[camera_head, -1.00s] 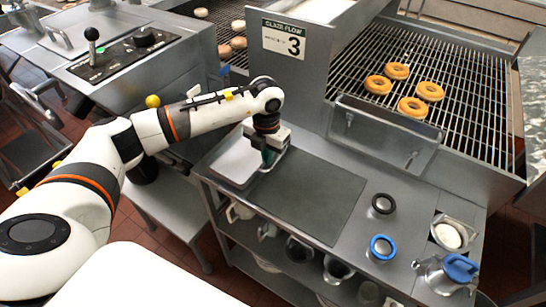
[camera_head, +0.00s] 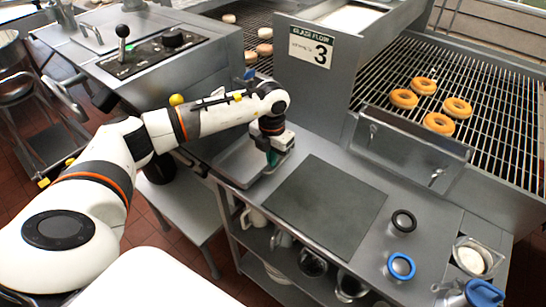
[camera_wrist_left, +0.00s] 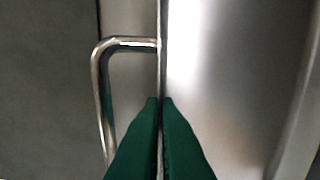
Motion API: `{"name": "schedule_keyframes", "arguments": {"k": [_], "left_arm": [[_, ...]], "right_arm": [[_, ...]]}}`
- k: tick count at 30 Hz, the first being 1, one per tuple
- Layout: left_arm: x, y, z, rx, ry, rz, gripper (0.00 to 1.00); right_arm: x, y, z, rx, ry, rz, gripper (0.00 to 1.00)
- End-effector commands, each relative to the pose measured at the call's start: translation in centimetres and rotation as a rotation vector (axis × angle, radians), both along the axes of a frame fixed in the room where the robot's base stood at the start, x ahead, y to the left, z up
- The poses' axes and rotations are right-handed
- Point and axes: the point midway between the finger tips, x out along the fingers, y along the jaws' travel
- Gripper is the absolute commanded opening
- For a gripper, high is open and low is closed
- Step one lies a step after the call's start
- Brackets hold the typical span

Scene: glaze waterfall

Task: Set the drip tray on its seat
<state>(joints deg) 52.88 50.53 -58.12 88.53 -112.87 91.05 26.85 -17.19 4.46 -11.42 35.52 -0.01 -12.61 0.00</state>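The drip tray (camera_head: 233,168) is a shallow silver metal tray at the left end of the steel bench, beside the dark mat. My left gripper (camera_head: 272,157) points down at the tray's right side. In the left wrist view its green fingers (camera_wrist_left: 160,101) are close together, with the tray's thin upright rim between them. A bent metal handle (camera_wrist_left: 101,85) stands just left of the rim, and the tray's bright inner floor (camera_wrist_left: 225,75) lies to the right. I cannot tell whether the tray touches the bench. Its seat is not clearly identifiable. My right gripper is not in view.
A dark mat (camera_head: 325,207) covers the bench middle. A black ring (camera_head: 403,220), a blue ring (camera_head: 401,266) and a blue-lidded jug (camera_head: 482,293) are at right. The glaze machine (camera_head: 300,85) and a donut rack (camera_head: 480,80) stand behind. Jugs fill the shelf below.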

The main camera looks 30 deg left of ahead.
Motion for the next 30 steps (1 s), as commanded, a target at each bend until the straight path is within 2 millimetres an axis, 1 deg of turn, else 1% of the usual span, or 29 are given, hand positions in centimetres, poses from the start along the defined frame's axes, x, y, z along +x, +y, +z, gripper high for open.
{"name": "schedule_keyframes", "arguments": {"k": [14,30], "left_arm": [[0.05,-0.03,-0.06,0.0,-0.002,0.0,0.0],[0.05,-0.04,-0.82,0.0,-0.002,0.0,0.0]], "right_arm": [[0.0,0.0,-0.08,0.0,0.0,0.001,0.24],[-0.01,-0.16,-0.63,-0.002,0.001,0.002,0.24]]}}
